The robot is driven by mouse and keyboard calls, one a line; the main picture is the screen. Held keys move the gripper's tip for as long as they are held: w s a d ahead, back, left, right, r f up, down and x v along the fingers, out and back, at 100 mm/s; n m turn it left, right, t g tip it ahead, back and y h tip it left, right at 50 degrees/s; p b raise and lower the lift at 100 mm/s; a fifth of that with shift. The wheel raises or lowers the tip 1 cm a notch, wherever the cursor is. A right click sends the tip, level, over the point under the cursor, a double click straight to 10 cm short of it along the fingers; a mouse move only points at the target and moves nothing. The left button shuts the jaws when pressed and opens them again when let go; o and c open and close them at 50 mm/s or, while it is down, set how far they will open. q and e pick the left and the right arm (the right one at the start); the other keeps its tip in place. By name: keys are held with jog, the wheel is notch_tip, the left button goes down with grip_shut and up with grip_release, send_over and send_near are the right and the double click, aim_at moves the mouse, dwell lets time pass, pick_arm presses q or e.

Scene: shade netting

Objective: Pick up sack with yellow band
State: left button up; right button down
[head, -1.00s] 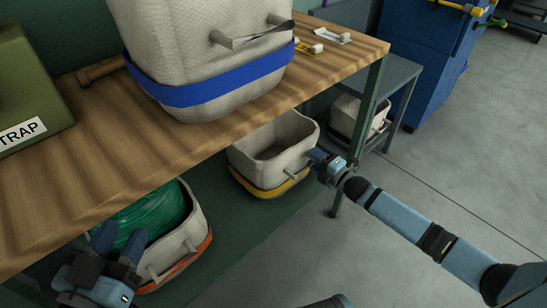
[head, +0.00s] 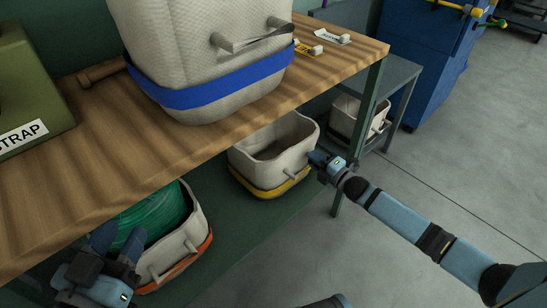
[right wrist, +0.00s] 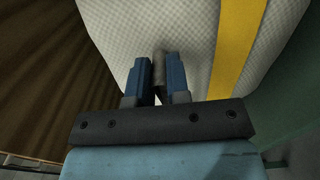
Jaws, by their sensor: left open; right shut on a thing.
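The sack with the yellow band (head: 262,158) is off-white and open-topped. It stands upright on the green lower shelf under the wooden bench top, and its inside looks empty. My right gripper (head: 318,160) is at the sack's right side. In the right wrist view its fingers (right wrist: 158,75) are shut on the sack's grey handle (right wrist: 159,66), with the yellow band (right wrist: 238,45) to the right. My left gripper (head: 112,250) is open at the lower left, in front of the sack with the orange band (head: 178,245), and appears to hold nothing.
The orange-banded sack holds green material (head: 150,220). A large blue-banded sack (head: 205,60) stands on the wooden bench top (head: 60,205), above the yellow-banded one. A green bench leg (head: 374,105) rises just right of my right gripper. Another pale sack (head: 350,118) sits further back.

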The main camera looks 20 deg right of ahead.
jog(key=shift+r+p, duration=1.15)
jog(key=shift+r, duration=0.3)
